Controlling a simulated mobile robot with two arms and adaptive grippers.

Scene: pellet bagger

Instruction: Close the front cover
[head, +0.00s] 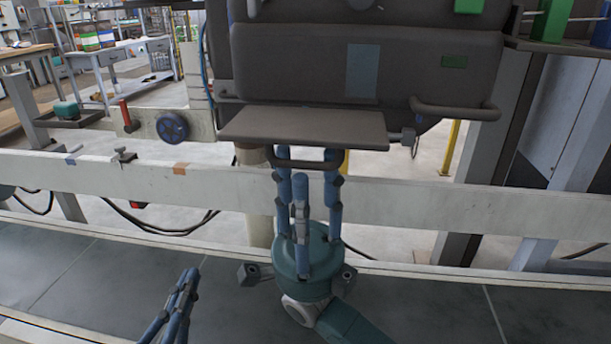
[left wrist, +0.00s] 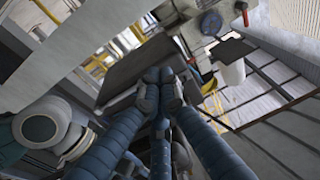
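A dark grey flap (head: 300,128), which looks like the front cover, juts out from the underside of the machine's big grey panel (head: 290,62). A bar handle (head: 300,164) hangs at the flap's front edge. My right gripper (head: 307,165) points up from below with its fingers spread, their tips around the handle's height; whether they touch it I cannot tell. My left gripper (head: 188,278) is low on the left, apart from the flap, fingers bunched together. In the left wrist view its fingertips (left wrist: 158,76) meet with nothing visible between them, and a dark panel (left wrist: 125,70) lies beyond.
A pale horizontal beam (head: 100,172) runs across behind my grippers, above a dark conveyor-like surface (head: 60,270). A blue handwheel (head: 172,126) sits left of the flap. Another bar handle (head: 455,112) is at the panel's lower right. Space around my left gripper looks free.

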